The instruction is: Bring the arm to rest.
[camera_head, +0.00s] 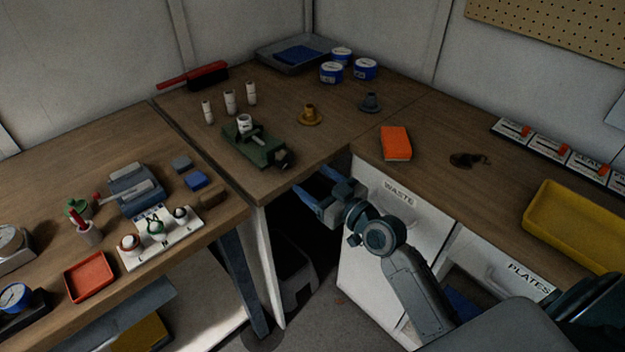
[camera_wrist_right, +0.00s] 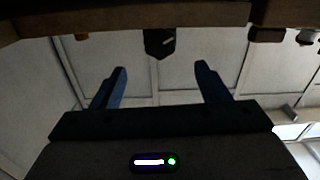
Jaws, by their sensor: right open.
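My right gripper (camera_head: 322,190) is open in the head view, in front of the corner bench's front edge and left of the drawer marked WASTE. In the right wrist view its two blue fingers (camera_wrist_right: 160,86) stand wide apart with nothing between them. The arm is bent, and it reaches up from the lower right of the head view. My left gripper does not show.
A green vise (camera_head: 262,150) holding a white piece sits near the bench edge, close to the gripper. An orange block (camera_head: 396,143) and a yellow tray (camera_head: 575,226) lie on the right bench. The WASTE drawer (camera_head: 405,215) is beside the arm.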

